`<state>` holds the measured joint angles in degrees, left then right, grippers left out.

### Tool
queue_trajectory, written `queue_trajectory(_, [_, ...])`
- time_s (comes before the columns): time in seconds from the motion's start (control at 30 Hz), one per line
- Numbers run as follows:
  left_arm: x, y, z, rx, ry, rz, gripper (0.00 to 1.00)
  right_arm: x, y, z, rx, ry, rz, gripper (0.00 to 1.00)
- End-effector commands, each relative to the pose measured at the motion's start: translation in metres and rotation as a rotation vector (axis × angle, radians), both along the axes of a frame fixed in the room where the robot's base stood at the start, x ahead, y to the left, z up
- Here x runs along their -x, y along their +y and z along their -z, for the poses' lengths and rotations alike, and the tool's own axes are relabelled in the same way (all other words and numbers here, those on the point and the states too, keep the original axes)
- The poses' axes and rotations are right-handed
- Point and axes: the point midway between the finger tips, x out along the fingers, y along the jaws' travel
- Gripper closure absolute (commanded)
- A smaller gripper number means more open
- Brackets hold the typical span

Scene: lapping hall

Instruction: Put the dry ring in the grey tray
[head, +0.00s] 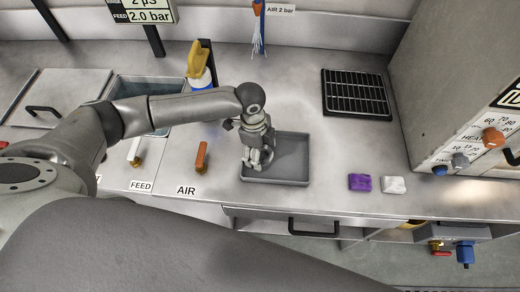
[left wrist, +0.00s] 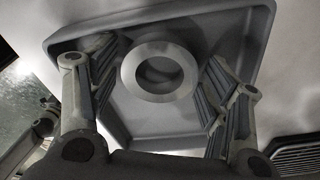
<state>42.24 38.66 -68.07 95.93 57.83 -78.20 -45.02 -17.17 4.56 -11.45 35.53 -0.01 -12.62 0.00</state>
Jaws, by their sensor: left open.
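The grey tray (head: 290,162) lies on the steel counter, right of the AIR label. My left gripper (head: 258,163) points down over the tray's left part. In the left wrist view, the gripper (left wrist: 160,92) is open, with one finger on each side of a pale grey ring (left wrist: 160,46). The ring appears to lie flat on the floor of the tray (left wrist: 125,115), with a gap to both fingers. In the head view the gripper hides the ring. I cannot tell from its look whether the ring is dry. My right gripper is not in view.
A heater cabinet (head: 450,90) bounds the right. A sink (head: 148,88), an orange-handled valve (head: 201,156) and a yellow-topped bottle (head: 200,62) are left.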

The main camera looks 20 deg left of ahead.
Motion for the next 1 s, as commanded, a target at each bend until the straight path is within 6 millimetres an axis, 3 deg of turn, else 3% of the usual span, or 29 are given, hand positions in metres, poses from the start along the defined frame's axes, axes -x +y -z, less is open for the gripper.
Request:
queue_trajectory(0.17, [-0.001, 0.001, -0.012, 0.001, -0.001, 0.0, 0.29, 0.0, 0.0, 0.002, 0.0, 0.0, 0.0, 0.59])
queue_trajectory(0.63, [-0.002, 0.012, -0.104, 0.0, -0.003, 0.001, 0.29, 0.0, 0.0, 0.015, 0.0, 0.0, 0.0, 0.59])
queue_trajectory(0.8, [-0.002, 0.014, -0.119, 0.0, -0.001, 0.001, 0.29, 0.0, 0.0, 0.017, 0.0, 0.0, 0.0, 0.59])
queue_trajectory(1.0, [-0.001, 0.014, -0.122, 0.001, 0.001, 0.001, 0.29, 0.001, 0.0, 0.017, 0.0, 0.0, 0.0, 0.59])
